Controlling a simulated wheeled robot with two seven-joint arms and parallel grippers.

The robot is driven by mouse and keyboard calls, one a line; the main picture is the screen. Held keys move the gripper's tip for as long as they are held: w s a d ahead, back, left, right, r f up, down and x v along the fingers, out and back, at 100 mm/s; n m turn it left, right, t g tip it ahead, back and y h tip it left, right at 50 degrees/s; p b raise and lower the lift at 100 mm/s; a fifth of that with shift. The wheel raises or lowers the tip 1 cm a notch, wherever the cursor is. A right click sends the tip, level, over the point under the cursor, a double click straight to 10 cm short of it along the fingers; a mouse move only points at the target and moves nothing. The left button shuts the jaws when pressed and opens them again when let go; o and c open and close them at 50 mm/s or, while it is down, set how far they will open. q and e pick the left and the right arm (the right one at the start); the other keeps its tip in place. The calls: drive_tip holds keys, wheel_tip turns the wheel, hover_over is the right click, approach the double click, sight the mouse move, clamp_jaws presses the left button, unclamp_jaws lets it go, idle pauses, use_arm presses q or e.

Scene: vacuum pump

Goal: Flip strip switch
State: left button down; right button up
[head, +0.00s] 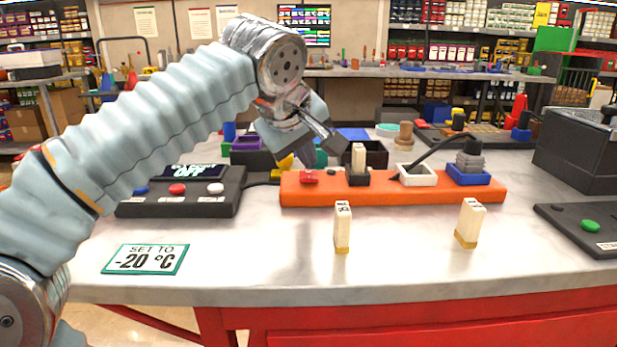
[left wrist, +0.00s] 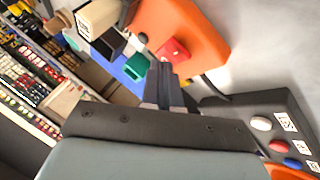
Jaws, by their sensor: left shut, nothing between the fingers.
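The orange power strip (head: 420,192) lies across the middle of the table. Its red switch (head: 309,177) sits at the strip's left end and also shows in the left wrist view (left wrist: 172,50). My left gripper (head: 309,160) is shut and empty, just above the red switch in the head view. In the left wrist view its closed fingers (left wrist: 162,80) point toward the switch, with a small gap seeming to remain; contact cannot be told for sure. My right gripper is not in view.
A black control box (head: 185,205) with a display reading OFF and several buttons stands left of the strip. Plugs sit in the strip's sockets. Two cream blocks (head: 342,228) (head: 469,222) stand in front. A sign (head: 146,259) reads "SET TO -20 °C". A dark case (head: 580,150) is at right.

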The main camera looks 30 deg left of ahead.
sight(306, 177)
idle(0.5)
use_arm(q)
drive_tip(key=shift+f+b, duration=0.4)
drive_tip(key=shift+f+b, duration=0.35)
idle(0.4)
drive_tip(key=shift+r, duration=0.1)
drive_tip(key=shift+r+p, duration=0.75)
drive_tip(key=shift+p, duration=0.05)
wheel_tip(306, 177, up, 3)
drive_tip(key=p, duration=0.2)
drive_tip(key=shift+w+a+f+p, duration=0.1)
drive_tip(key=shift+w+f+p, duration=0.05)
drive_tip(key=shift+p, duration=0.15)
drive_tip(key=shift+w+r, duration=0.15)
drive_tip(key=shift+r, duration=0.9)
